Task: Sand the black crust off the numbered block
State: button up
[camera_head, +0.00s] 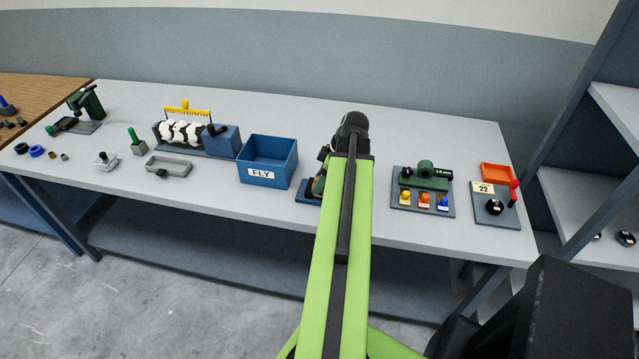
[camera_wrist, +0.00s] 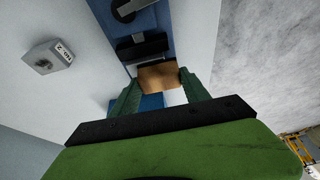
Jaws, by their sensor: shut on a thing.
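In the wrist view my gripper (camera_wrist: 160,80) is shut, with a tan-brown block (camera_wrist: 158,76) between its green fingertips. Just beyond it, a black block-like piece (camera_wrist: 142,47) sits on a blue base (camera_wrist: 162,20), with a round black part farther along. The tan block is close to the black piece; I cannot tell whether they touch. No number shows on the black piece, so I cannot tell whether it is the numbered block. In the head view the blue base (camera_head: 308,190) is partly hidden behind my arm, and my gripper is mostly hidden there.
A grey block with a white label (camera_wrist: 47,57) stands apart on the table, its text unclear. A blue FLY bin (camera_head: 267,179) is left of my arm. Right are a green device plate (camera_head: 401,206) and a plate marked 22 (camera_head: 483,188). The table's front edge is close.

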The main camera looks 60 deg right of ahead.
jog(key=shift+w+d, duration=0.25)
jog(key=shift+d, duration=0.45)
jog(key=shift+w+d, duration=0.25)
jog(key=shift+d, duration=0.45)
jog(key=shift+w+d, duration=0.25)
jog(key=shift+d, duration=0.45)
jog(key=shift+a, duration=0.1)
notch_tip(320, 180, up, 6)
jog(key=p, duration=0.6)
notch_tip(320, 180, up, 3)
jog(key=p, duration=0.3)
